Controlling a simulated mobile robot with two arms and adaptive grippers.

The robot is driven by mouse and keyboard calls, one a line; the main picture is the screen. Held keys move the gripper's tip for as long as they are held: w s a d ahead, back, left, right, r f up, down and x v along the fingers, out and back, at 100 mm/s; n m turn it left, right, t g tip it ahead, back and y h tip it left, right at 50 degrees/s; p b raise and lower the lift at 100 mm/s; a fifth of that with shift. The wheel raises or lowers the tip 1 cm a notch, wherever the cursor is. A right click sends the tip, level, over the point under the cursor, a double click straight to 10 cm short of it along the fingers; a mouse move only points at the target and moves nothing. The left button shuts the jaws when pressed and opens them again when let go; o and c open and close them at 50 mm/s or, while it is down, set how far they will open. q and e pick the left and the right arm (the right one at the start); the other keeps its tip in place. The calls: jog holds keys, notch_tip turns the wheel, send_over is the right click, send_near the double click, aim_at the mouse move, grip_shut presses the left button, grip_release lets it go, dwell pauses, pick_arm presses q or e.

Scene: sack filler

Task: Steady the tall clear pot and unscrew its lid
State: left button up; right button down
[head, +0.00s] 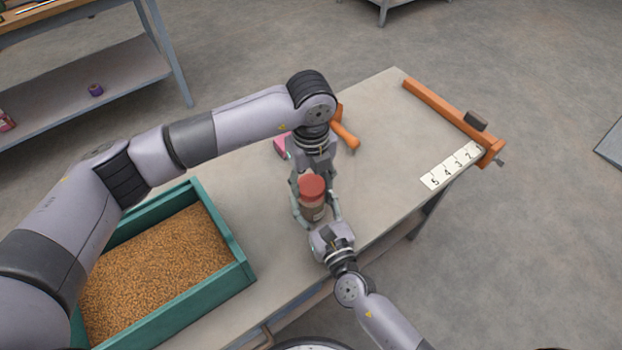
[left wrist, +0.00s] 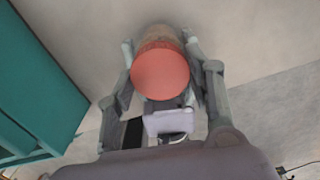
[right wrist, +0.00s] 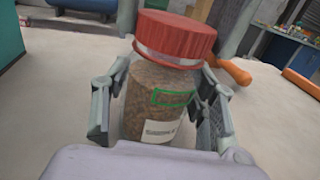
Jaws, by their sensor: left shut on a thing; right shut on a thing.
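The tall clear pot (head: 314,209) stands on the bench with brown grains inside and a red lid (head: 312,187) on top. In the right wrist view the pot (right wrist: 160,95) shows a white label and a green outline, and the lid (right wrist: 176,36) sits on its neck. My left gripper (head: 311,184) comes from above and behind and is shut on the lid; the left wrist view shows the lid (left wrist: 160,72) between its fingers. My right gripper (head: 317,222) comes from the front, low, and is shut around the pot's body.
A green-walled tray (head: 228,236) of brown grain stands on the bench at left. An orange-handled tool (head: 346,137) and a pink thing (head: 281,147) lie behind the pot. An orange bar (head: 440,98) and a numbered strip (head: 452,167) are at right. The bench (head: 385,140) between is clear.

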aim_at(311, 185)
pick_arm(q)
jog(key=shift+r, duration=0.2)
jog(key=shift+r, duration=0.95)
jog(key=shift+r, duration=2)
pick_arm(e)
jog(key=c, duration=0.6)
grip_release()
jog(key=shift+o, duration=0.2)
